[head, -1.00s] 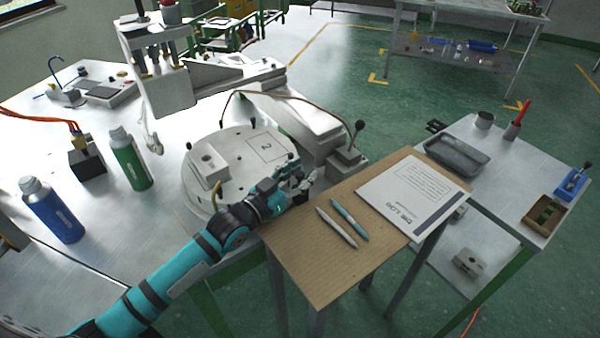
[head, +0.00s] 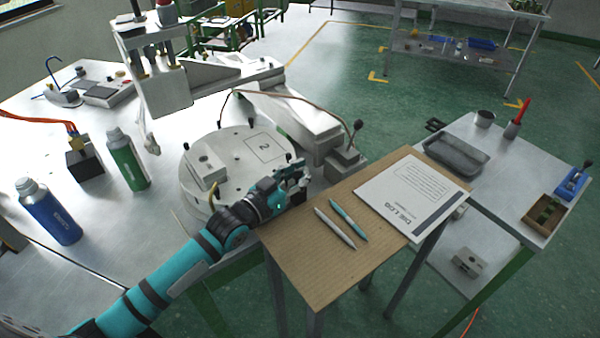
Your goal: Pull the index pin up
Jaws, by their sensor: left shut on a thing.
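The round grey turntable (head: 225,150), marked with a 2, sits on the metal bench, with a grey mould block (head: 205,168) on its left part. My left gripper (head: 296,176) is at the turntable's right front edge. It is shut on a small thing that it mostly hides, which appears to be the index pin. The pin's shape and height cannot be made out behind the fingers. My right gripper is not in view.
A block with a black-knobbed lever (head: 357,130) stands right of the turntable. Close in front is a wooden side table (head: 290,238) with pens and a printed sheet (head: 412,196). Green (head: 128,162) and blue (head: 50,212) bottles stand at left. The press (head: 160,80) rises behind.

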